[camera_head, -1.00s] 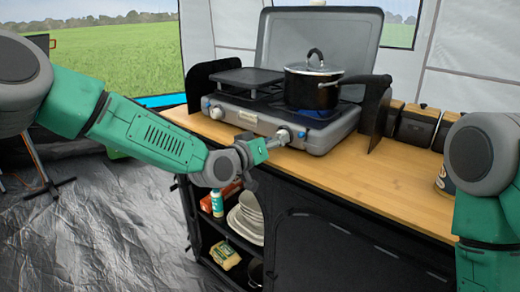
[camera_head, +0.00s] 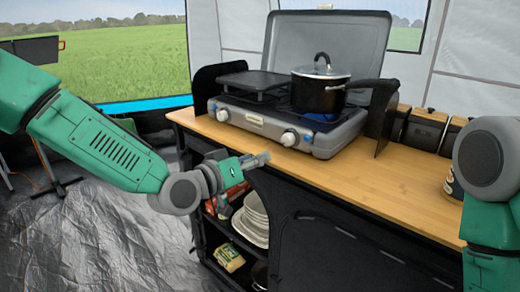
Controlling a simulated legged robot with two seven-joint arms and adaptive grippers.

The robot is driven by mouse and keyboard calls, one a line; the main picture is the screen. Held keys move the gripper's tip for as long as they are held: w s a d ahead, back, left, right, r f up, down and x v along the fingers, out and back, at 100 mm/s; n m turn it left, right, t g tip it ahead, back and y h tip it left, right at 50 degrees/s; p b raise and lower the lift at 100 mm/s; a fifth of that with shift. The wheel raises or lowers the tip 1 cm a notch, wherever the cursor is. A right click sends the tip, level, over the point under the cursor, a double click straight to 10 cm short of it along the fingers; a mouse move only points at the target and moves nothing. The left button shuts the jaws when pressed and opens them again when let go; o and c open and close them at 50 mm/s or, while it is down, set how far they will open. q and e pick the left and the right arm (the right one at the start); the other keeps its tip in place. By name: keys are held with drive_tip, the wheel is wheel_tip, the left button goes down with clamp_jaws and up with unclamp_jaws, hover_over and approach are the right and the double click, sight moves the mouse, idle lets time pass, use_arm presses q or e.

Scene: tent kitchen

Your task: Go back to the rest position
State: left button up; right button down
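My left arm comes in from the left, and its gripper (camera_head: 262,159) is in front of the counter's front edge, apart from the stove knobs. The fingers look close together with nothing visible between them, but they are too small to tell whether they are shut. My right arm shows only as upper links at the right edge; its gripper is out of view. The camping stove (camera_head: 285,125) stands on the wooden counter (camera_head: 390,183) with its lid raised. A black pot (camera_head: 319,92) with a glass lid sits on the right burner, and a blue flame (camera_head: 320,116) shows under it.
Open shelves below the counter hold stacked plates (camera_head: 253,220) and a yellow package (camera_head: 229,258). Dark canisters (camera_head: 425,128) stand at the counter's back right. A can (camera_head: 453,187) is partly hidden behind my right arm.

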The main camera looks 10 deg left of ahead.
use_arm(q)
drive_tip(key=s+a+f+g+y+p, duration=0.15)
drive_tip(key=s+a+f+g, duration=0.25)
drive_tip(key=s+f, duration=0.75)
drive_tip(key=s+a+f+g+y, duration=0.35)
drive_tip(key=s+f, duration=0.45)
drive_tip(key=f, duration=0.6)
drive_tip(key=s+a+f+g+y, duration=0.2)
drive_tip(key=s+a, duration=0.4)
drive_tip(key=s, duration=0.4)
drive_tip(key=s+a+f+n+g+y+p, duration=0.1)
drive_tip(key=s+a+f+g+y, duration=0.1)
drive_tip(key=s+a, duration=0.5)
drive_tip(key=s+f+g, duration=0.1)
drive_tip(key=s, duration=0.2)
drive_tip(key=shift+s+a+f+g+y, duration=0.25)
drive_tip(key=shift+s+a+g+y, duration=0.05)
drive_tip(key=shift+s+g, duration=0.05)
